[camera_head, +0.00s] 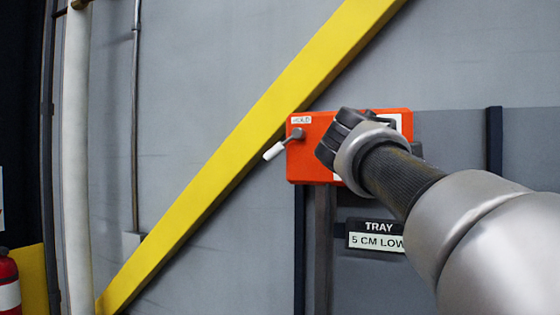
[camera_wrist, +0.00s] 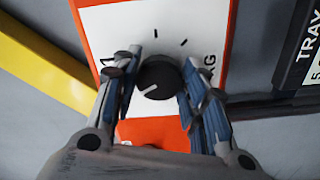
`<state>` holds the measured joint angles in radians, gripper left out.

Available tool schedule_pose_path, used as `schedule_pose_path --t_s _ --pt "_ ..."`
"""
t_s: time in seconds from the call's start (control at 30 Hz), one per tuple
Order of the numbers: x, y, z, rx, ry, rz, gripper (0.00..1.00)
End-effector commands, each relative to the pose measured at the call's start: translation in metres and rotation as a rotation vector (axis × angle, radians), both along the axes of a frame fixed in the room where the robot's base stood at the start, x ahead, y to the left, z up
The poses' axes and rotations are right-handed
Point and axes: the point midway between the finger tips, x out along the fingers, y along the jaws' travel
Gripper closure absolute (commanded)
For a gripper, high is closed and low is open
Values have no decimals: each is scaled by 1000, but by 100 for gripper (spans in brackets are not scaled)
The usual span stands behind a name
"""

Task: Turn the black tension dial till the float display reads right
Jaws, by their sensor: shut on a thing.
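The black tension dial (camera_wrist: 158,78) sits on a white plate (camera_wrist: 160,22) with tick marks. In the wrist view its white pointer line points to the lower left. My gripper (camera_wrist: 157,80) has a finger on each side of the dial and is shut on it. In the head view my gripper (camera_head: 340,135) is in front of the orange box (camera_head: 310,163) and hides the dial and much of the white plate. A sign (camera_head: 376,240) below the box reads "TRAY" and "5 CM LOW", its right end hidden by my arm. I see no float display that I can identify.
A lever with a white handle (camera_head: 274,151) sticks out at the box's left, under a label (camera_head: 301,120) seeming to read "HOLD". A yellow diagonal beam (camera_head: 215,165) passes close to the left of the box. A red extinguisher (camera_head: 8,283) stands at the far left.

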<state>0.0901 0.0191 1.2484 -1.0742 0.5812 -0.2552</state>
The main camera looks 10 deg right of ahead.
Motion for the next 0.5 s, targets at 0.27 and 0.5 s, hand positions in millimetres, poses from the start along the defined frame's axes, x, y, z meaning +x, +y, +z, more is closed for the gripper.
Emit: schedule_pose_path --t_s 0.27,0.5 --pt "0 0 -4 217 -148 1 84" --pt "1 1 -4 406 -276 1 84"
